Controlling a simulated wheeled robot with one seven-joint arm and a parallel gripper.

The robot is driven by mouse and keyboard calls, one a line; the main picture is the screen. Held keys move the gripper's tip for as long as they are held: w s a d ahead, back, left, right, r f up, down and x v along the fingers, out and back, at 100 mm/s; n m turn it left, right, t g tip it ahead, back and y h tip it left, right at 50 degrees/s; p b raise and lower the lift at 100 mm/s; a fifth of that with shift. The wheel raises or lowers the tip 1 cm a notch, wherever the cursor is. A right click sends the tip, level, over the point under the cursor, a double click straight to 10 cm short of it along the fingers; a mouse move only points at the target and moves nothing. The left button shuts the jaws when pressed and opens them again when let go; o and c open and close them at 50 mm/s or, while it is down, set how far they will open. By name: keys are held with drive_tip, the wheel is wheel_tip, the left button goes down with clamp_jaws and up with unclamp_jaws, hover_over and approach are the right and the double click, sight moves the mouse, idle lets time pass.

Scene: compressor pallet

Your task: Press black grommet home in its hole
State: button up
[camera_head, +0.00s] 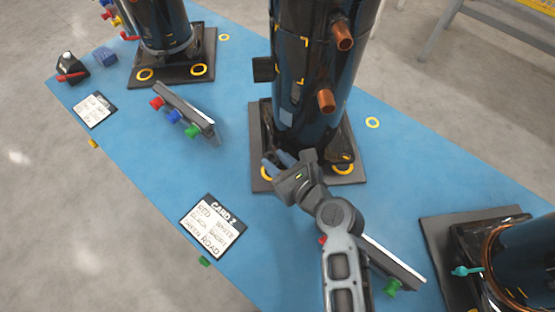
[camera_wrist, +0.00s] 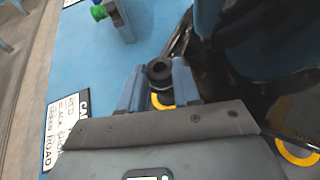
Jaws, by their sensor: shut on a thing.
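The black grommet (camera_wrist: 158,72) is gripped upright between the two blue fingertips of my gripper (camera_wrist: 157,85) in the wrist view. A yellow ring (camera_wrist: 162,102) shows just beneath and behind it; whether the grommet touches the hole cannot be told. In the head view my gripper (camera_head: 279,162) is over the front left corner of the middle compressor's dark base plate (camera_head: 261,125). A yellow ring (camera_head: 266,172) there is partly hidden by the fingers. The grommet cannot be made out in the head view. Another yellow ring (camera_head: 344,169) lies at the front right corner.
The tall dark compressor (camera_head: 300,110) stands close behind my gripper, with copper stubs (camera_head: 326,100) on its side. A card (camera_head: 212,226) and a rack with coloured pieces (camera_head: 183,112) lie left on the blue mat (camera_head: 150,165). Another compressor (camera_head: 520,265) stands at right.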

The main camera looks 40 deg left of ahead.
drive_tip(key=shift+f, duration=0.45)
drive_tip(key=o, duration=1.1)
drive_tip(key=v, duration=0.8)
drive_tip(key=shift+f, duration=0.1)
